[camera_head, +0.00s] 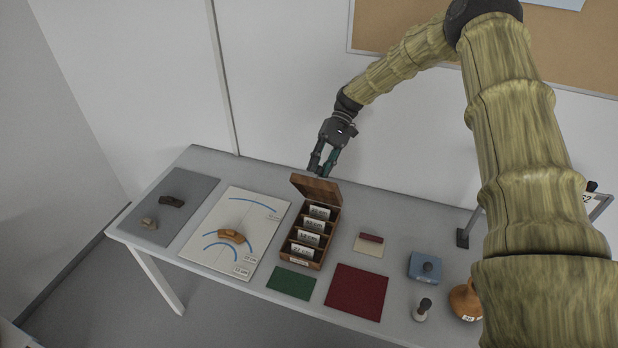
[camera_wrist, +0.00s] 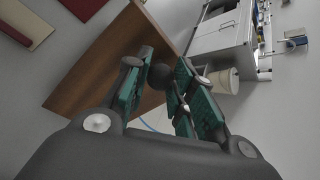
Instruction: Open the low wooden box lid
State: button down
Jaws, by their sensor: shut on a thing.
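The low wooden box (camera_head: 306,234) stands on the table with its compartments showing; several white labelled cards stand in them. Its lid (camera_head: 317,189) is hinged at the far end and stands raised, tilted up. My gripper (camera_head: 320,171) is at the lid's upper edge, coming from behind and above. In the wrist view the brown lid (camera_wrist: 95,65) fills the upper left, and the green-padded fingers of my gripper (camera_wrist: 165,85) are close to a dark round knob (camera_wrist: 157,76) beside the lid. The gripper is shut on the knob; the exact contact is partly hidden.
Left of the box lie a white sheet (camera_head: 205,245) with a curved sherd (camera_head: 232,236) and a grey mat (camera_head: 160,222) with sherds. In front are a green mat (camera_head: 291,282) and a red mat (camera_head: 356,292). A blue block (camera_head: 422,267) stands to the right.

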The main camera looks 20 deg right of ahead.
jog(key=shift+w+d, duration=0.65)
jog(key=shift+f, duration=0.1)
jog(key=c, duration=1.3)
grip_release()
jog(key=shift+o, duration=0.6)
jog(key=shift+w+f, duration=0.15)
jog(key=shift+w, duration=0.1)
notch_tip(320, 180, up, 10)
jog(key=shift+d, duration=0.1)
